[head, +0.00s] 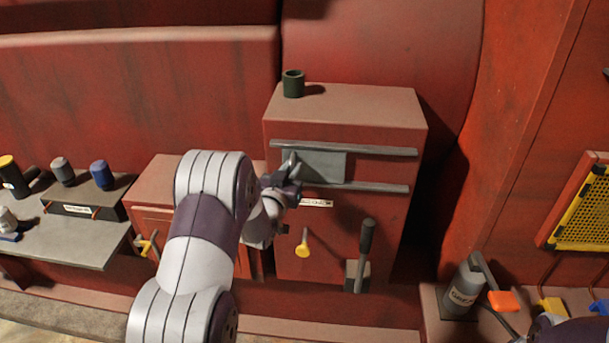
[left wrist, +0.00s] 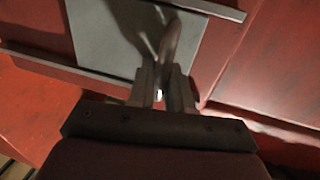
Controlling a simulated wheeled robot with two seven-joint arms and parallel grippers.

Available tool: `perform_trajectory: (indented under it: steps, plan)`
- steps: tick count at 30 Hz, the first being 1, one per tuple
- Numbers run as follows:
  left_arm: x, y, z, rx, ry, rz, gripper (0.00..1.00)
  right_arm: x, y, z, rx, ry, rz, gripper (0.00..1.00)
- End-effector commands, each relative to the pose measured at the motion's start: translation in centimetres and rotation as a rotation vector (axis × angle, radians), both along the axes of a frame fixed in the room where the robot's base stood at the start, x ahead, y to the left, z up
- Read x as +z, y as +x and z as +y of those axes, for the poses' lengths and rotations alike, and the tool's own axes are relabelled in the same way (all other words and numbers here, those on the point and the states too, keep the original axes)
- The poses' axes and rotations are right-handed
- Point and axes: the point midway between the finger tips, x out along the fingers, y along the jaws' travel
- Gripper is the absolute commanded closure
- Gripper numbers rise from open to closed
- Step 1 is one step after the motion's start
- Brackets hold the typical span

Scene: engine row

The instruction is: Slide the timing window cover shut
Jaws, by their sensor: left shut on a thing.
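The timing window cover (head: 325,166) is a grey plate between two horizontal rails on the front of a red cabinet. It sits toward the left part of the rails, and the stretch to its right between the rails shows red. My left gripper (head: 291,187) is at the cover's left end, shut on its handle (head: 289,165). In the left wrist view the cover (left wrist: 100,40) fills the upper middle, and the gripper (left wrist: 164,88) is closed around the curved handle (left wrist: 172,45). What lies behind the cover is hidden. My right gripper is not in view.
The upper rail (head: 345,148) and lower rail (head: 370,188) bound the cover. Below are a yellow knob (head: 303,244) and a dark-handled lever (head: 366,240). A dark green cup (head: 293,84) stands on the cabinet top. A grey bench (head: 75,235) with several items stands left.

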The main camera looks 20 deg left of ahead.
Motion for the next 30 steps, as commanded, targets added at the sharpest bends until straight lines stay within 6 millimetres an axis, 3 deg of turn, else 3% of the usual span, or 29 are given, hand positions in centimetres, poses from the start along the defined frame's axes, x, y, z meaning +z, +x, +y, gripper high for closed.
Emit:
perform_trajectory:
  steps: [6, 7, 8, 20, 23, 30]
  plan:
    - [0.1, 0.0, 0.1, 0.004, 0.000, -0.001, 1.00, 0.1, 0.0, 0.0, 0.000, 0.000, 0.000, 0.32]
    - [0.1, 0.0, 0.1, 0.004, 0.000, -0.001, 0.71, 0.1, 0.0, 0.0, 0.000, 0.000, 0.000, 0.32]
    - [0.1, 0.0, 0.1, 0.004, 0.000, -0.001, 0.66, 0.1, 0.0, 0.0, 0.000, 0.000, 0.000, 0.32]
    - [-0.1, -0.9, 0.0, 0.002, 0.001, -0.001, 0.66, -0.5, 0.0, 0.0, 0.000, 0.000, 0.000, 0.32]
    - [-0.3, -2.6, -0.1, 0.004, 0.001, -0.001, 0.66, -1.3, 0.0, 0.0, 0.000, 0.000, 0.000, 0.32]
    - [-0.4, -8.7, -0.5, 0.006, 0.000, -0.002, 0.66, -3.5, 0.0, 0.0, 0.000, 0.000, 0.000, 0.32]
